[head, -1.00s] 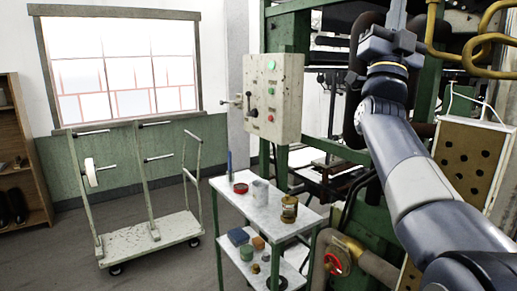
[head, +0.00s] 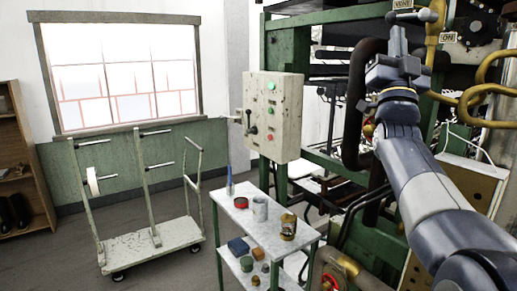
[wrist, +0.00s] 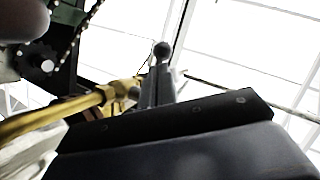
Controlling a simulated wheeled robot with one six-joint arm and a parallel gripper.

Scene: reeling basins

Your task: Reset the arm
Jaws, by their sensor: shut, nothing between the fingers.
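My gripper (head: 398,32) is in the upper right of the head view, at the end of my raised arm and pointing up. Its fingers are together, with nothing seen between them. It appears just left of a yellow pipe (head: 436,55) with a grey fitting at its top; I cannot tell the gap in depth. In the wrist view, my grey fingers (wrist: 157,84) stand upright above the dark gripper body, near a yellow pipe (wrist: 55,117). A dark ball-ended part (wrist: 162,49) shows at the fingertips; I cannot tell whether they touch.
A green machine frame (head: 280,50) and pipes crowd around my arm. A control box (head: 273,116) with a lever is left of my gripper. A small table (head: 262,222) holds cups and tins. A wheeled cart (head: 150,243) stands further left, with clear floor between.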

